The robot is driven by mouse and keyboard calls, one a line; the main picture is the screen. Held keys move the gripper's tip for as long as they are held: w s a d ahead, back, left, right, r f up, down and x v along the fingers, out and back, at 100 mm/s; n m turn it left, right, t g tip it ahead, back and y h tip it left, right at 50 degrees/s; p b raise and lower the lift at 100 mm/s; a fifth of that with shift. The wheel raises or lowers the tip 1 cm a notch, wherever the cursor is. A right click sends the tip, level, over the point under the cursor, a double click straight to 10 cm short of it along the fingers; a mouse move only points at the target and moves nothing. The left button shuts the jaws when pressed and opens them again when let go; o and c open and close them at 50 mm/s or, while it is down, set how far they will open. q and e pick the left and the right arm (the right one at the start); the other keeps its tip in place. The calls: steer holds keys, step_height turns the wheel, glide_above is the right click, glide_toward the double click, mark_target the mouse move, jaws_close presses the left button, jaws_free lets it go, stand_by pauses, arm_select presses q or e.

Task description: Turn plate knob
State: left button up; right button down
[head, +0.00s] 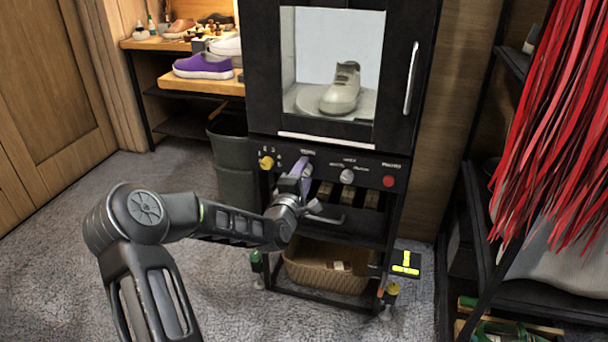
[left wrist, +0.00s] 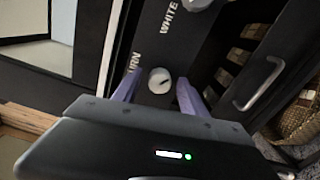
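The plate knob (left wrist: 160,80) is a small white round knob on the black control panel (head: 330,163). A label ending in "URN" is beside it in the left wrist view. In the left wrist view the purple fingers of my left gripper (left wrist: 157,92) are apart, one on each side of the knob, with visible gaps. The round plate (head: 301,101) is behind the cabinet window with a grey-beige shoe (head: 341,90) on it. My right gripper is out of view.
The panel also has a yellow knob (head: 266,163), a silver knob (head: 347,176) and a red button (head: 388,181). A handle (head: 411,78) is on the cabinet door. A wicker basket (head: 325,270) is below. A dark bin (head: 234,160) stands left; red strips (head: 560,110) hang right.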

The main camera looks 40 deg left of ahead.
arm_select(q)
steer(key=p+v, duration=0.1)
steer(key=v, duration=0.6)
steer(key=shift+s, duration=0.4)
steer(key=shift+d, duration=0.15)
stand_by(0.3)
